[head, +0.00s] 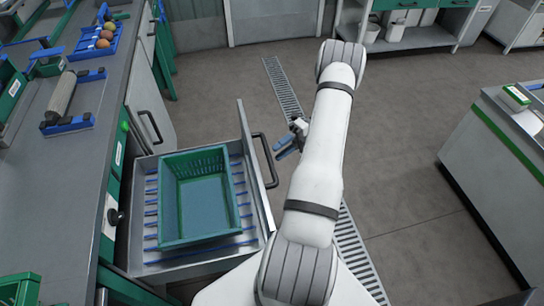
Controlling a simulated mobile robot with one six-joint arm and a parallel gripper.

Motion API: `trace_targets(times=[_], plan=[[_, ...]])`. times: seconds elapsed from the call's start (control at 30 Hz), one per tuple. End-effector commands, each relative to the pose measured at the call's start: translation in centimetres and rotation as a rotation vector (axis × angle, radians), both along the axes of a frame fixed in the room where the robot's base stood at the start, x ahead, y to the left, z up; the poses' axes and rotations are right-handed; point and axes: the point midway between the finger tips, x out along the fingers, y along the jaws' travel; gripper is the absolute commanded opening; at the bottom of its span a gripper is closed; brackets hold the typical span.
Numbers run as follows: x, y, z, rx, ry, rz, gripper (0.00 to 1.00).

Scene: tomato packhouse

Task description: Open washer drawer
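The washer drawer (183,260) stands pulled out from the counter on the left in the head view. A green basket (163,205) sits inside it on blue-lined slats. The drawer's front panel faces right and carries a dark bar handle (266,160). My gripper (285,146), with blue fingers, is just right of the handle and appears apart from it. My arm hides part of the gripper's wrist. I see nothing held, but the gap between the fingers is too small to judge.
The grey counter (88,128) runs along the left, with a blue tray (96,52) of tomatoes and a roller (62,98) on it. A closed cabinet door with a handle (151,127) is beyond the drawer. Another counter (490,140) stands at right. Open floor lies between.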

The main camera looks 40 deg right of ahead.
Motion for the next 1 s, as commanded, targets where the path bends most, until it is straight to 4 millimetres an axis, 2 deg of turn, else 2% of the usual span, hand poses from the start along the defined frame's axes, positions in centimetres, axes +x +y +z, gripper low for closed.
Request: trace_targets(times=[0.1,0.3,0.83,0.93,1.0], plan=[[0.1,-1.6,0.2,0.000,-0.001,-0.001,0.38],[0.2,-2.6,0.5,0.000,0.000,0.000,0.38],[0.2,-2.5,0.6,-0.004,-0.005,0.005,0.38],[0.6,-1.9,1.8,-0.034,-0.045,0.037,0.38],[1.1,-1.0,3.3,-0.073,-0.105,0.084,0.38]])
